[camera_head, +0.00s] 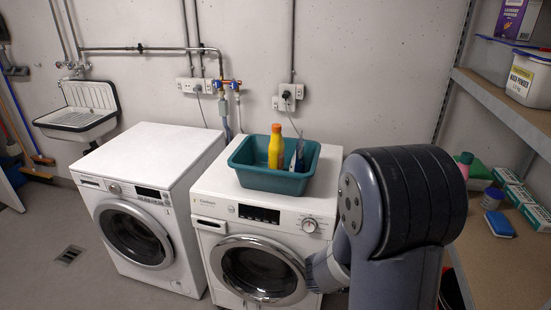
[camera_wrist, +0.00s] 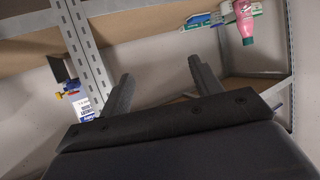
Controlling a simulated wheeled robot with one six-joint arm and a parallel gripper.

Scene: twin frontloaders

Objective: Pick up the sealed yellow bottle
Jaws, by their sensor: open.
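A yellow bottle with an orange cap (camera_head: 275,148) stands in a teal basin (camera_head: 268,181) on top of the right washing machine (camera_head: 262,218). The basin wall hides the bottle's lower part. My gripper shows in the wrist view (camera_wrist: 160,90), with its two dark fingers spread wide and nothing between them. The fingers point toward the shelf unit, and the bottle is not in the wrist view. In the head view my arm stands right of the basin and its gripper end is hidden.
A second washing machine (camera_head: 148,165) stands to the left. A sink (camera_head: 82,110) hangs on the wall. The shelf unit (camera_head: 495,100) at right holds tubs and boxes. A pink bottle (camera_wrist: 242,22) shows in the wrist view. Other narrow items stand in the basin beside the yellow bottle.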

